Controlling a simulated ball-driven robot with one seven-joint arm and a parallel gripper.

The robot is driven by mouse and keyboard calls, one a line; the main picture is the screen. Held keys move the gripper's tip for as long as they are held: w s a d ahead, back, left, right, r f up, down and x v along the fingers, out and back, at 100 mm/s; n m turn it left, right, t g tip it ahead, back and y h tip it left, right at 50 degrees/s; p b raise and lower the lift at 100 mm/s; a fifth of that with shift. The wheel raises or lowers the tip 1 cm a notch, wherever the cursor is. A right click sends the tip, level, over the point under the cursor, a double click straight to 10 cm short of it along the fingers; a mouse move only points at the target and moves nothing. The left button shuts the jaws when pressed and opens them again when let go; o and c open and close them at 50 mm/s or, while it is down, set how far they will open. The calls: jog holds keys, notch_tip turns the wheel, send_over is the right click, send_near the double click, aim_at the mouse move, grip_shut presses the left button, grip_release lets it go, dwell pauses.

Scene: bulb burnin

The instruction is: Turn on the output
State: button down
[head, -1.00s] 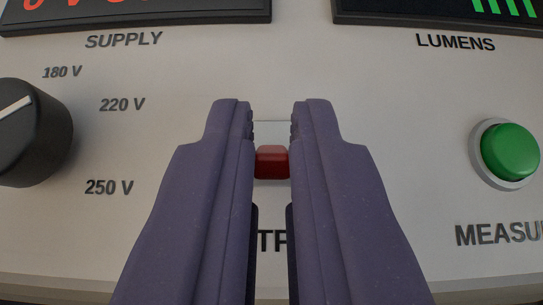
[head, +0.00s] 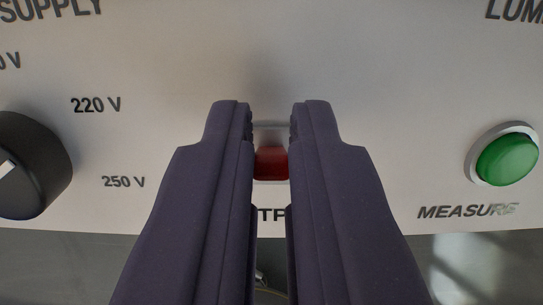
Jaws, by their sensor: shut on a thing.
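The red output switch (head: 271,164) sits in a pale frame on the panel, in the middle of the head view. My gripper (head: 271,122) has one purple finger on each side of the switch and is shut on it. The fingers hide the switch's sides and most of the label below it, of which only "TP" shows. Whether the switch is on or off cannot be told.
The light panel (head: 370,70) carries a black supply knob (head: 30,165) at the left and a green measure button (head: 507,158) at the right. The panel's lower edge runs below the labels, with a grey surface beyond.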

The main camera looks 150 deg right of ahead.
jog(key=shift+w+a+g+h, duration=0.1)
jog(key=shift+g+h, duration=0.2)
jog(key=shift+g, duration=0.1)
jog(key=c, duration=1.2)
grip_release()
jog(key=shift+o, duration=0.2)
jog(key=shift+r, duration=0.1)
jog(key=p+v, duration=0.2)
jog(key=v, duration=0.5)
jog(key=shift+r, duration=0.2)
